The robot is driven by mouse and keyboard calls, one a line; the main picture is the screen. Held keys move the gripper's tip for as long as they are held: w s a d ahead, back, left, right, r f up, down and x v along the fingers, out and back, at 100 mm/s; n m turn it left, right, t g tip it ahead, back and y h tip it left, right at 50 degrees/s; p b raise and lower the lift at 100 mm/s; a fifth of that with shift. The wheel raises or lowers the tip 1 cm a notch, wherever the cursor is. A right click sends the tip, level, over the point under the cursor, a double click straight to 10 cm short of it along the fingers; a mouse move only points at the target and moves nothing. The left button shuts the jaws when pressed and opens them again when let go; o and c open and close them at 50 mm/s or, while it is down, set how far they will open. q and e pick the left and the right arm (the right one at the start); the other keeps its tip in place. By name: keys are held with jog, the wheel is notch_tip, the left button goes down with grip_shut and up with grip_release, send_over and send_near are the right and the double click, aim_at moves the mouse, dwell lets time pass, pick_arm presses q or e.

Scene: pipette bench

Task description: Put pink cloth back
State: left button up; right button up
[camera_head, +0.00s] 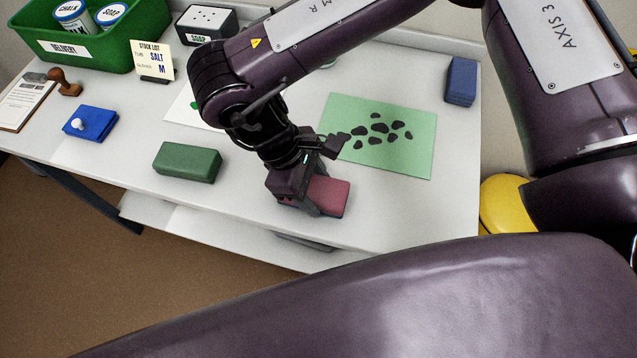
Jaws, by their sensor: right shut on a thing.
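The pink cloth (331,194) is a folded, block-like pad near the front edge of the white table, right of the middle. My right gripper (309,196) reaches down over its left part and is shut on it. The gripper hides that part of the cloth. I cannot tell whether the cloth rests on the table or is just clear of it. My left gripper is not in view.
A green mat (415,155) with dark blotches lies behind the cloth. A green block (187,162) lies to the left, a blue block (460,81) at the back right. A green delivery crate (118,50), a soap box (208,21) and a blue pad (97,124) stand farther left.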

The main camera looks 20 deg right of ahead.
jog(key=shift+w+f, duration=0.1)
jog(key=shift+f, duration=0.15)
jog(key=o, duration=1)
jog(key=shift+r, duration=0.1)
jog(key=shift+o, duration=0.2)
jog(key=v, duration=1.2)
jog(key=shift+r+p, duration=0.25)
jog(key=shift+p, duration=0.1)
